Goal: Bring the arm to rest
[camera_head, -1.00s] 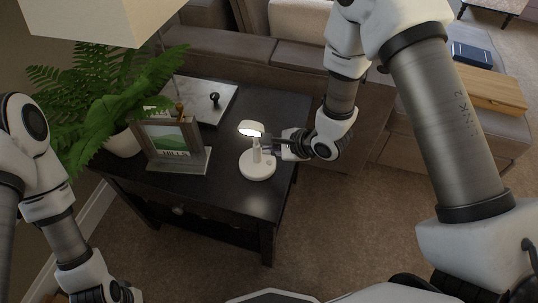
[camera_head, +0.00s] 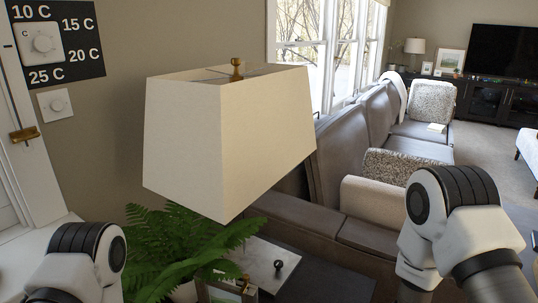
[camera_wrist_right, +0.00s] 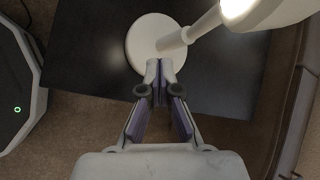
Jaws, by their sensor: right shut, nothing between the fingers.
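In the right wrist view my right gripper (camera_wrist_right: 160,72) is shut and empty. Its fingertips are close to the round white base (camera_wrist_right: 147,45) of a small desk lamp; whether they touch it I cannot tell. The lamp's head (camera_wrist_right: 262,10) glows at the top right of that view. In the head view only upper parts of my two arms show, at the lower left and lower right. Both grippers and the small lamp are out of the head view.
The small lamp stands on a dark table (camera_wrist_right: 85,70), also in the head view (camera_head: 335,278). A large lampshade (camera_head: 225,140), a green fern (camera_head: 165,250) and a marble board (camera_head: 262,262) are nearby. A grey sofa (camera_head: 345,150) runs behind.

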